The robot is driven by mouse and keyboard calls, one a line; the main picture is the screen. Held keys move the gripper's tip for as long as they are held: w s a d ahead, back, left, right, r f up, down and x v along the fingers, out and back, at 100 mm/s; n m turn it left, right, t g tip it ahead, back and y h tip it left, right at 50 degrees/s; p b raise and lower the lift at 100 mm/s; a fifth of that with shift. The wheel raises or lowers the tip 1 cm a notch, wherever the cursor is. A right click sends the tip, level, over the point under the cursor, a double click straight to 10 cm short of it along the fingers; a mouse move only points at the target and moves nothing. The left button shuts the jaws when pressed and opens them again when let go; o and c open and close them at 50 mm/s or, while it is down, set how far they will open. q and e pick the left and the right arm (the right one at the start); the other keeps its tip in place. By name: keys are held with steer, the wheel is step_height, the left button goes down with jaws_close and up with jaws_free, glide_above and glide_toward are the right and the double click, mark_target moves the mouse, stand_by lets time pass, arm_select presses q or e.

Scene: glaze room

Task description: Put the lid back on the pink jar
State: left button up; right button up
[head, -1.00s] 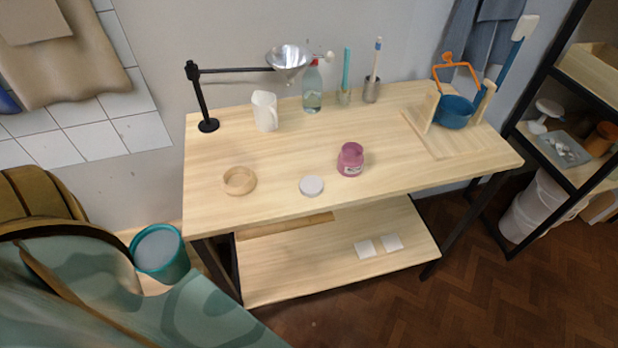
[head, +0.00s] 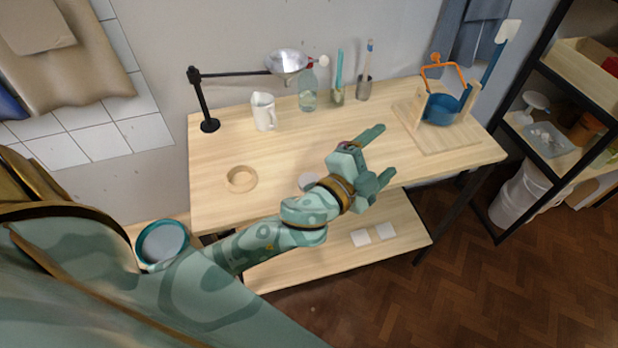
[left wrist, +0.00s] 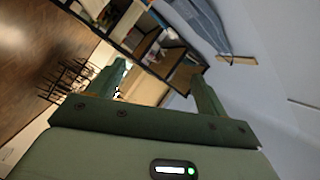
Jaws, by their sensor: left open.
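The white round lid (head: 307,180) lies on the table near its front edge, partly covered by my left arm in the head view. The pink jar is almost wholly hidden behind my left gripper (head: 383,152); only a thin sliver of pink shows above the hand. My left gripper is open and empty over the right-middle of the table, its fingers pointing right. In the left wrist view the two fingers (left wrist: 160,82) are spread apart with neither jar nor lid between them. My right gripper is not in view.
A wooden ring (head: 241,179) lies left of the lid. A white jug (head: 263,112), a bottle (head: 308,96), tool cups and a black stand (head: 205,105) with a metal funnel (head: 287,63) line the back. A wooden frame with a blue pot (head: 440,109) stands at right.

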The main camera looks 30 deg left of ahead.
arm_select(q)
steer(key=d+r+m+g+h, duration=0.1)
steer(key=d+r+m+h, duration=0.5)
steer(key=d+m+h, duration=0.15)
steer(key=s+d+m+g+h, duration=0.45)
steer(key=d+m+g, duration=0.25)
steer(key=m+g, duration=0.65)
steer(key=w+a+f+m+g+y, duration=0.2)
steer(key=a+f+y, duration=0.3)
steer(key=a, duration=0.3)
steer(key=w+a+f+m+g+y, duration=0.1)
steer(key=w+a+f+y, duration=0.1)
steer(key=a+f+y, duration=0.5)
steer(key=w+a+r+n+y+p, duration=0.1)
steer(key=a+r+y, duration=0.3)
steer(key=a, duration=1.1)
steer(key=shift+w+a+r+n, duration=0.15)
steer(key=shift+w+r+n, duration=0.25)
steer(key=shift+r+n, duration=0.3)
steer(key=shift+f, duration=0.1)
